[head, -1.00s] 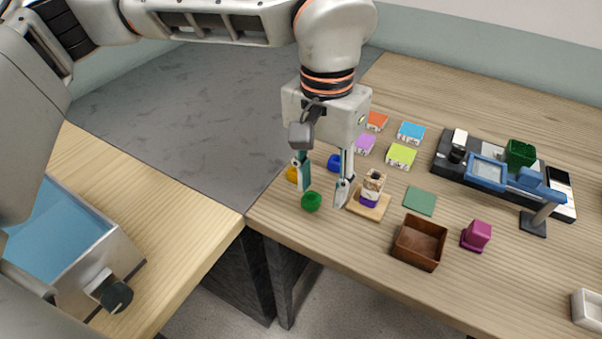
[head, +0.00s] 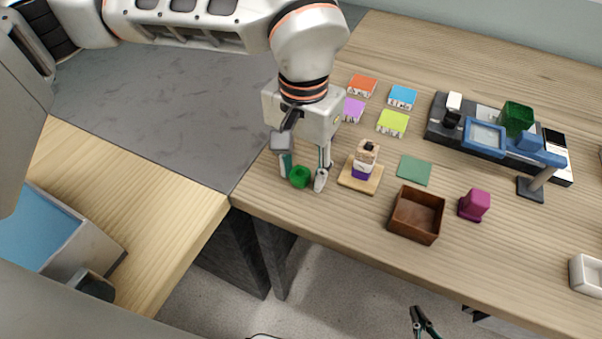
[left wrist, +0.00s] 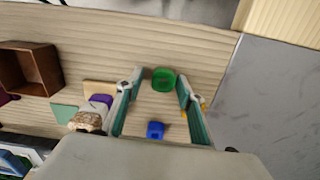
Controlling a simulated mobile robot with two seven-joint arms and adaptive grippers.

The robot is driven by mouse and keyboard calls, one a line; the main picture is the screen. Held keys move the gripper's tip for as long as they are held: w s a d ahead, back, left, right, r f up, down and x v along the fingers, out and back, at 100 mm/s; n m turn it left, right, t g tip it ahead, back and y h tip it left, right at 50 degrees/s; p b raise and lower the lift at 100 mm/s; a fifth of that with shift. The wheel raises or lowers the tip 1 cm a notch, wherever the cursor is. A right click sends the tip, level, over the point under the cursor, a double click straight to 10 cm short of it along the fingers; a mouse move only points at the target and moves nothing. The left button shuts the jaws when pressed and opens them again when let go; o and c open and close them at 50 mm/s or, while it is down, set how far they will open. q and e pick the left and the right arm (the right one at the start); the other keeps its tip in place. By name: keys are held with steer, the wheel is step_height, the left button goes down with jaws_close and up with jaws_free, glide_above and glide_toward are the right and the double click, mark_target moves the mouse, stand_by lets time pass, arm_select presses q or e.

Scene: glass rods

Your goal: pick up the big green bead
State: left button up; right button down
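The big green bead (head: 300,177) sits on the table near its left front corner. My left gripper (head: 303,178) points down with one finger on each side of the bead. In the left wrist view the bead (left wrist: 164,79) lies between the two fingertips (left wrist: 160,88), near their ends. The fingers are apart, with gaps to the bead, so the gripper looks open. The tip of my right gripper (head: 425,323) shows at the bottom edge of the head view, in front of the table; its finger opening is unclear.
A wooden base with a stacked bead post (head: 363,186) stands close right of my left gripper. A smaller blue bead (left wrist: 155,130) lies between the fingers, nearer the palm. A brown box (head: 416,215), green mat (head: 415,170) and magenta object (head: 474,205) are further right.

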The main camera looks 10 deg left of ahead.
arm_select(q)
steer(key=c, duration=1)
steer(key=shift+o, duration=0.2)
